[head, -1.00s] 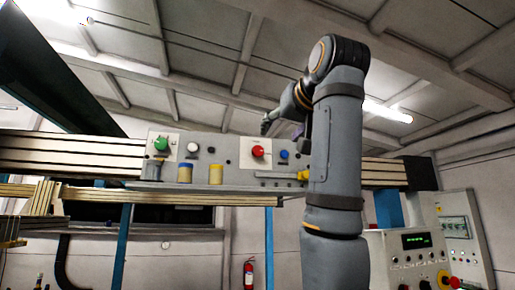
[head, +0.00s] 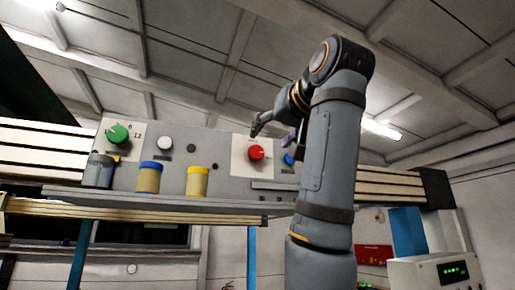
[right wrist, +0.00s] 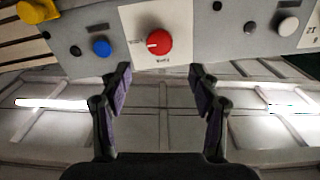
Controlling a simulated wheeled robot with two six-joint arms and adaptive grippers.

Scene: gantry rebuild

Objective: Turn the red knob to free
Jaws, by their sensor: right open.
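The red knob (head: 256,153) sits on a white square plate (head: 240,165) on the grey panel. My right gripper (head: 258,126) is just above the knob in the head view, pointing toward the panel. In the right wrist view the red knob (right wrist: 159,42) is at the top centre, with a white mark on its left side. My right gripper's fingers (right wrist: 160,80) are spread wide and empty there, with the knob beyond their tips and between them. Lettering on the plate is too small to read. My left gripper is not in view.
A green knob (head: 118,133), white button (head: 165,143) and blue button (head: 289,159) are on the same panel (head: 215,150). Yellow jars (head: 197,182) and a grey shelf (head: 160,200) stand below. A control box (head: 440,272) is at lower right.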

